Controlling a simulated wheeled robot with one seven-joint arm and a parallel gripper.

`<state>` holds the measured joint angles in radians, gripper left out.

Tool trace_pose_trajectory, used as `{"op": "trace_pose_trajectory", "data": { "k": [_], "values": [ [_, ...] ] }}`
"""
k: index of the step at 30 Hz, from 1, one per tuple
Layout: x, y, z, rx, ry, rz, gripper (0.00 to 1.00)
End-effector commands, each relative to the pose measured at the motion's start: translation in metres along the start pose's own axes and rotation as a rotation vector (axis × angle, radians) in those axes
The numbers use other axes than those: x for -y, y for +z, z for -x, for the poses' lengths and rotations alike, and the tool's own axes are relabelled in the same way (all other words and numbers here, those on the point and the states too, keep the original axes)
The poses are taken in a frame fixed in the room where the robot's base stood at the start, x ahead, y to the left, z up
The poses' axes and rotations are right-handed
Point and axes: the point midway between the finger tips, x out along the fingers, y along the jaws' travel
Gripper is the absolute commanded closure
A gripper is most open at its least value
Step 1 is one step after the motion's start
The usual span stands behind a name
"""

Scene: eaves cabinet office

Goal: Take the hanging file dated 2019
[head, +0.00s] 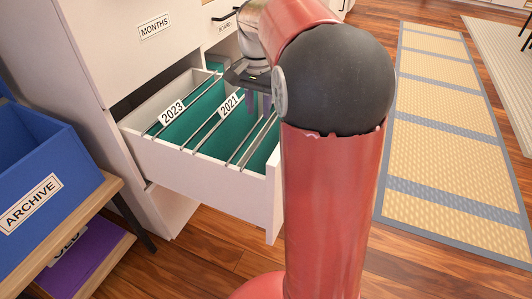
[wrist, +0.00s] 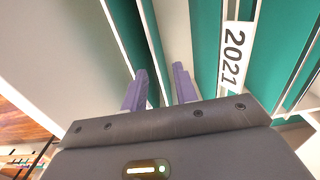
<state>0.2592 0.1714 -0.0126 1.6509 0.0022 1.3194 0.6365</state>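An open white drawer (head: 205,175) holds green hanging files on metal rails. The file tagged 2023 (head: 172,111) is at the left, and the file tagged 2021 (head: 230,103) is nearer the middle. The 2021 tag also shows at the right in the wrist view (wrist: 233,55). I see no tag reading 2019; my arm hides part of the drawer's right side. My gripper (wrist: 160,88) points down at the drawer, its purple fingers apart. In the wrist view a thin rail (wrist: 152,42) runs between the fingers; I cannot tell whether they touch it.
A blue bin marked ARCHIVE (head: 30,200) stands on a wooden bench (head: 75,222) at the left, with a purple bin (head: 90,262) below. The cabinet front marked MONTHS (head: 154,27) rises behind the drawer. A woven rug (head: 440,120) lies on open floor at the right.

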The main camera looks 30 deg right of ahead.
Motion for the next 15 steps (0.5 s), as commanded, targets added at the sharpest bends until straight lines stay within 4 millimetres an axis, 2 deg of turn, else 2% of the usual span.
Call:
{"op": "trace_pose_trajectory", "data": {
  "k": [1, 8, 15],
  "values": [
    [0.000, 0.000, -0.011, 0.000, 0.000, 0.000, 0.71],
    [0.000, 0.000, -0.024, 0.001, 0.001, 0.000, 0.71],
    [-0.001, -0.002, -0.051, 0.002, 0.001, 0.000, 0.71]
  ]
}}
